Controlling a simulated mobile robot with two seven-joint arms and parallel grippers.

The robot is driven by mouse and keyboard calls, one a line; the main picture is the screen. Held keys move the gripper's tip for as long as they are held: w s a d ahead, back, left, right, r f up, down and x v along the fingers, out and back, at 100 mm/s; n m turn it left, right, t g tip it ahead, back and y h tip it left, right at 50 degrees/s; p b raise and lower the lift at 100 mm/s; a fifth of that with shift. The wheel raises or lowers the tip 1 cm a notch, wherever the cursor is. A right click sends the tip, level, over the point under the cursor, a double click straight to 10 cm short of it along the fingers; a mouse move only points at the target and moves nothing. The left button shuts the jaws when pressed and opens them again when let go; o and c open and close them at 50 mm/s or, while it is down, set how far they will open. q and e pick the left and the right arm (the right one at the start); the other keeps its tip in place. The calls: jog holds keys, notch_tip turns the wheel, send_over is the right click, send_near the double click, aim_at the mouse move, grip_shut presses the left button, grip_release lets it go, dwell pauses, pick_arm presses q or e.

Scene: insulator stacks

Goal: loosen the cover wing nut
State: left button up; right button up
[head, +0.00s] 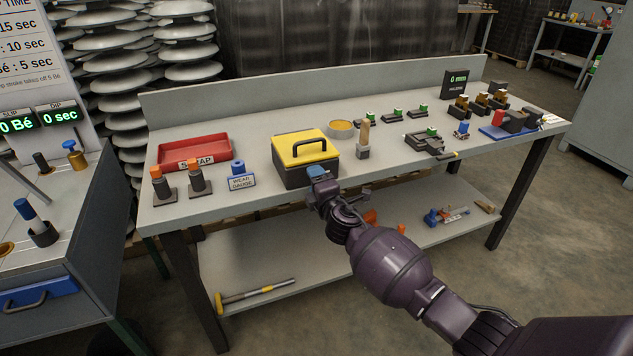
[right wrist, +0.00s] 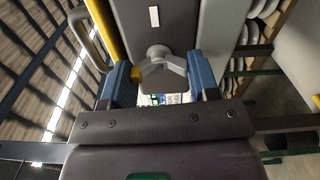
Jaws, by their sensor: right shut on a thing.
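A dark box (head: 291,178) with a yellow cover (head: 287,140) and a black handle stands near the front edge of the workbench. The grey wing nut (right wrist: 158,56) is on a dark face in the right wrist view, with its two wings spread between my fingers. My right gripper (head: 318,180) is at the front right of the box in the head view and hides the nut there. In the right wrist view its blue fingers (right wrist: 160,76) are shut on the wing nut, one at each side. My left gripper is not in view.
The workbench (head: 232,206) also holds a red scrap tray (head: 194,144), a wear gauge block (head: 240,178), a yellow round dish (head: 341,128) and a wooden-handled tool (head: 364,138). Several small parts stand farther right.

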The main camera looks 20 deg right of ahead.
jog(key=o, duration=0.9)
jog(key=shift+s, duration=0.15)
jog(key=s+p, duration=0.1)
jog(key=s, duration=0.4)
jog(key=s+p, duration=0.1)
jog(key=s, duration=0.4)
jog(key=shift+s+d, duration=0.2)
jog(key=shift+s, duration=0.1)
